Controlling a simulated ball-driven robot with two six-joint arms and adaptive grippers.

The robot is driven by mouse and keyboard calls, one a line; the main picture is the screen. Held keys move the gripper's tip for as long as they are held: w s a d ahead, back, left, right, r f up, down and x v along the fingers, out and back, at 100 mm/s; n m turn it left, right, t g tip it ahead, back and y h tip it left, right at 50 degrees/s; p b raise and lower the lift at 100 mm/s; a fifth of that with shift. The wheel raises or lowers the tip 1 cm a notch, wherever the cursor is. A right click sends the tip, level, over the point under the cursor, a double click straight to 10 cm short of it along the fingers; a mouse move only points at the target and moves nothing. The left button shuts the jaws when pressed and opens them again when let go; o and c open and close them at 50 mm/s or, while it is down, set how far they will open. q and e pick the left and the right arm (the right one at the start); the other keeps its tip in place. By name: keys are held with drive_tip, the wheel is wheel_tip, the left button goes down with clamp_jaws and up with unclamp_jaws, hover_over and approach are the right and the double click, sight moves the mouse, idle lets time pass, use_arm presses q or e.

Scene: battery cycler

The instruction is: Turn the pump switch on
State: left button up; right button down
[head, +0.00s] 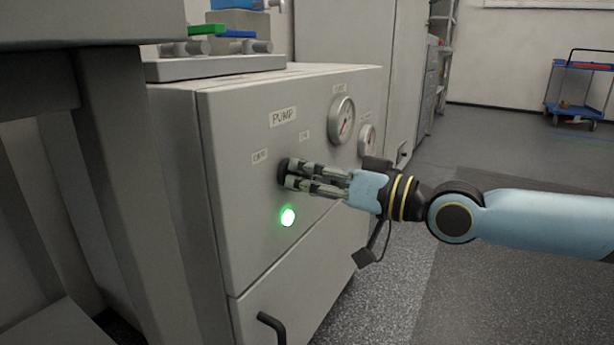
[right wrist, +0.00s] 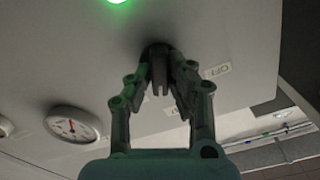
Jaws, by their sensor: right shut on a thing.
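The pump switch (head: 283,170) is a dark round knob on the front of a grey cabinet (head: 240,210), below a "PUMP" label (head: 283,117). An "OFF" label (head: 260,157) is to its left and a small, faint label (head: 305,136) is above right. My right gripper (head: 290,174) is shut on the knob, its fingers reaching in from the right. The right wrist view shows the fingers (right wrist: 160,85) around the dark knob (right wrist: 158,52). The fingers partly hide the knob and its pointer direction. A green lamp (head: 288,216) is lit below it. My left gripper is not in view.
Two round gauges, one large (head: 341,120) and one smaller (head: 367,140), sit right of the knob. A black handle (head: 272,326) sticks out lower down. A grey bench leg (head: 120,170) stands to the left. Open floor (head: 470,150) lies to the right, with a blue cart (head: 575,108) far back.

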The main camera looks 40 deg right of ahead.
sight(304, 178)
drive_tip(key=shift+m, duration=0.7)
drive_tip(key=shift+f, duration=0.1)
drive_tip(key=c, duration=1.2)
unclamp_jaws()
drive_tip(key=shift+c, duration=0.2)
drive_tip(key=v, duration=0.5)
drive_tip(key=shift+s, duration=0.2)
drive_tip(key=shift+v, duration=1.05)
